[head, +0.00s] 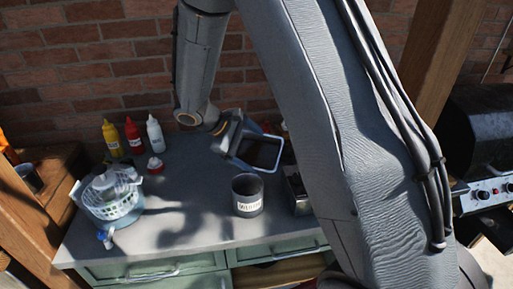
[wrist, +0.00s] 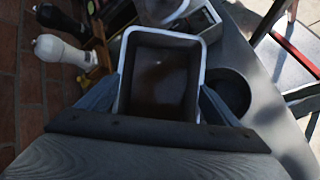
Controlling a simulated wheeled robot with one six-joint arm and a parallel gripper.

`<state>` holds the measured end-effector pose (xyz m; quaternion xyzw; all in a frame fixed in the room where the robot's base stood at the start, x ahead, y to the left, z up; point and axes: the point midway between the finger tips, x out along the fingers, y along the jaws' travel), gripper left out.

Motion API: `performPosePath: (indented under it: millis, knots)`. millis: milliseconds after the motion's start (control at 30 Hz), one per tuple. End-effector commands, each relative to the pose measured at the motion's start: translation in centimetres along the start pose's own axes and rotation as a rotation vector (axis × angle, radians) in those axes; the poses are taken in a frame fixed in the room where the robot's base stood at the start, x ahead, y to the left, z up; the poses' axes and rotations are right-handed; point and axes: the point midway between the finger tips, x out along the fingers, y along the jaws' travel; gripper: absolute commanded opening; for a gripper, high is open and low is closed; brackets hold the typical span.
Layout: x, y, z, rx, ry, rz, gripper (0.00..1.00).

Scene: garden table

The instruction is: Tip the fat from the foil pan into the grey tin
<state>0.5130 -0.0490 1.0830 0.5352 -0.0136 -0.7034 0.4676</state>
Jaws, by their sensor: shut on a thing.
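The foil pan (head: 262,152) is a rectangular pan with a pale rim, held above the table behind the tin. In the wrist view the foil pan (wrist: 160,31) has a dark brown layer with a faint sheen inside. My gripper (head: 240,141) is shut on the pan; in the wrist view its blue-grey fingers lie on either side. The grey tin (head: 248,209), round with a white label, stands upright and open on the table, in front of the pan. In the wrist view the tin (wrist: 234,91) is just right of the pan, partly hidden by a finger.
Yellow (head: 111,140), red (head: 133,136) and white bottles (head: 155,136) stand at the back left. A salad spinner (head: 110,198) is at the left. A dark metal box (head: 297,193) stands close right of the tin. The table (head: 185,215) left of the tin is clear.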

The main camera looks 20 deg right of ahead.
Motion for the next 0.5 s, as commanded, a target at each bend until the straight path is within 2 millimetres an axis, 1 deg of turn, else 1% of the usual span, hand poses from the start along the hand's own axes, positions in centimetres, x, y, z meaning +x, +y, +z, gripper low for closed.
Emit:
performPosePath:
  millis: [33, 167, 500]
  knots:
    - [-0.1, -0.5, 0.0, 0.010, 0.002, 0.032, 0.63]
    - [-0.2, -1.2, -0.1, 0.067, 0.003, 0.129, 0.63]
    - [-0.8, -2.2, 0.3, 0.159, 0.001, 0.283, 0.63]
